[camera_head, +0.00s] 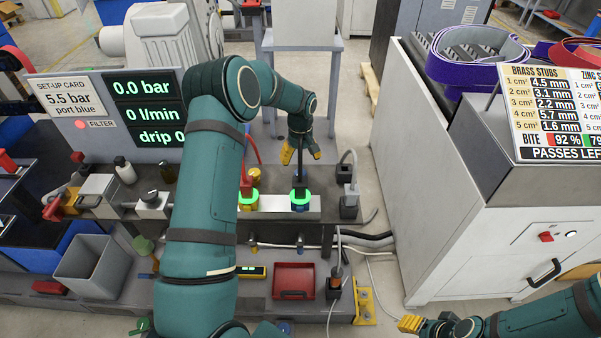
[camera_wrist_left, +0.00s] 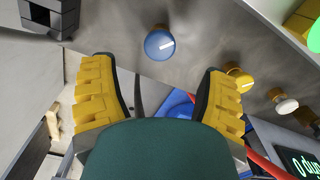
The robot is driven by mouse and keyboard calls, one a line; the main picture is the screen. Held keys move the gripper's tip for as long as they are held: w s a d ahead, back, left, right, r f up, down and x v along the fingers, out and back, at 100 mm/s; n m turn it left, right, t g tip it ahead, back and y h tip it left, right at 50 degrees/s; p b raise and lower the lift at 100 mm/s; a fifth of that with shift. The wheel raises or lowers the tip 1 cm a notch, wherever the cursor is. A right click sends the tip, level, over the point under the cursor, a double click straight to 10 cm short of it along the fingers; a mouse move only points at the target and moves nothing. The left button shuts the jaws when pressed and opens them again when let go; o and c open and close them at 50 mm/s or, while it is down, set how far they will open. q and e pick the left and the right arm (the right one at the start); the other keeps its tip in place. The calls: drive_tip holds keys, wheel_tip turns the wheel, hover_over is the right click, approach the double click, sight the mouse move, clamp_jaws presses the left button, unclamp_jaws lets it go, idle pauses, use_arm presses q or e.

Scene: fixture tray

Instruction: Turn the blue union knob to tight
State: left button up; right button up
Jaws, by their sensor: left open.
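My left gripper (camera_head: 299,152) hangs empty above the back of the bench in the head view. A blue fitting (camera_head: 300,207) with a bright green ring stands below it; I cannot tell whether it is the same knob. My right gripper (camera_head: 412,324) is at the bottom right, away from the bench, and its opening is unclear.
A yellow knob (camera_wrist_left: 239,78) and a white knob (camera_wrist_left: 285,103) sit beside the blue one. A dark upright hose is close below my left gripper. A red tray (camera_head: 294,279) lies on the lower shelf. A display (camera_head: 147,110) reads 0.0 bar. A grey cabinet stands right.

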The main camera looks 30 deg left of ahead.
sight(300, 172)
use_arm(q)
wheel_tip(300, 172, down, 7)
drive_tip(key=shift+r, duration=0.15)
drive_tip(key=c, duration=1.2)
